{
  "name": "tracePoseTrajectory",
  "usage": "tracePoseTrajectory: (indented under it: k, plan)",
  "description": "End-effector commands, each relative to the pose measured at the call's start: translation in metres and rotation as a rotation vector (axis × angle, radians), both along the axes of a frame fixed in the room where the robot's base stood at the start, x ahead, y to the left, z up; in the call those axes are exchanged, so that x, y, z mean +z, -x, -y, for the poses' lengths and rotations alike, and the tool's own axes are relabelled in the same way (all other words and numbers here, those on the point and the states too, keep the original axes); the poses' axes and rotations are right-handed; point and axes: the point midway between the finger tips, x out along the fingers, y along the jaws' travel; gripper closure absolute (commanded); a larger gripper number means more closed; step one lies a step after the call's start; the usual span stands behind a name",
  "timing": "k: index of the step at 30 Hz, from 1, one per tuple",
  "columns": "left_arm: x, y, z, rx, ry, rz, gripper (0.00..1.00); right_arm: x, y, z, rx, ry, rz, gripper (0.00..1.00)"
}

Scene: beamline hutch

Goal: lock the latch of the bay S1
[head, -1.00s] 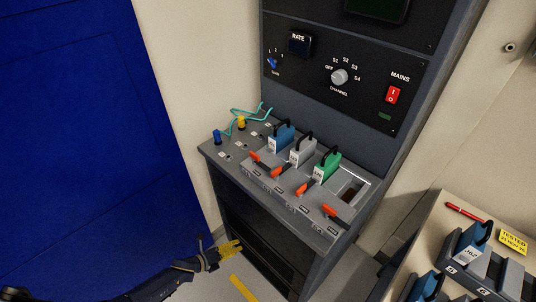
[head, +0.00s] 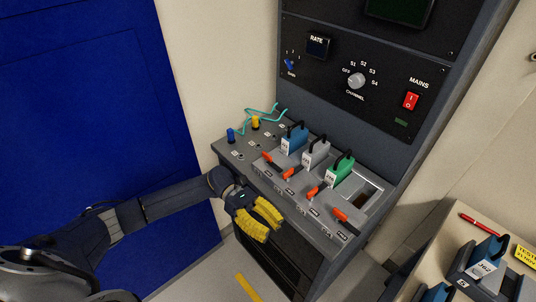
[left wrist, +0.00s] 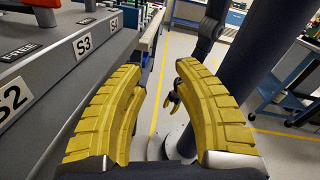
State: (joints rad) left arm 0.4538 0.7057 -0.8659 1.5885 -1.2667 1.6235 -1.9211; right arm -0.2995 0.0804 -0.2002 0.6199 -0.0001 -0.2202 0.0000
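The sloping bay panel (head: 228,151) has a row of orange latch levers. The leftmost, which I take for the S1 latch (head: 270,158), slants down to the right, in front of a blue module (head: 294,138). The middle two levers slant the other way; the rightmost (head: 341,215) slants like the leftmost. My left gripper (head: 272,230) is empty, in front of and below the panel's front edge, apart from the levers. Its yellow fingers stand open in the left wrist view (left wrist: 158,70), beside labels S2 to S4. A small yellow-tipped gripper, apparently my right one (left wrist: 173,98), shows there, too small to judge.
A grey module (head: 315,152) and a green module (head: 340,168) stand beside the blue one; the rightmost bay is empty. Teal cables with blue and yellow plugs (head: 255,122) lie at the panel's left. A side table (head: 455,222) with more modules stands at right.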

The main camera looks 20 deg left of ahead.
Motion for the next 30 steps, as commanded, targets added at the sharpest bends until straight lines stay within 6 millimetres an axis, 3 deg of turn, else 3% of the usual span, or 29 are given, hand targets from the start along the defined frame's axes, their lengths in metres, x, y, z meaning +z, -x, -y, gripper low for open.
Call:
tracePoseTrajectory:
  k: [3, 6, 17, 30]
  plan:
    - [0.047, 0.005, 0.001, -0.121, 0.029, 0.004, 0.69, 0.0, -0.001, 0.0, 0.0, 0.0, 0.001, 0.56]
    - [0.075, 0.005, 0.0, -0.209, 0.019, 0.021, 0.69, 0.0, -0.001, 0.0, 0.0, 0.0, 0.001, 0.56]
    - [0.096, -0.053, -0.004, -0.289, -0.178, 0.211, 0.69, 0.0, 0.0, 0.0, -0.001, 0.0, 0.0, 0.56]
    - [0.15, -0.143, -0.038, -0.338, -0.507, 0.48, 0.69, 0.0, 0.0, 0.0, -0.001, 0.0, 0.0, 0.56]
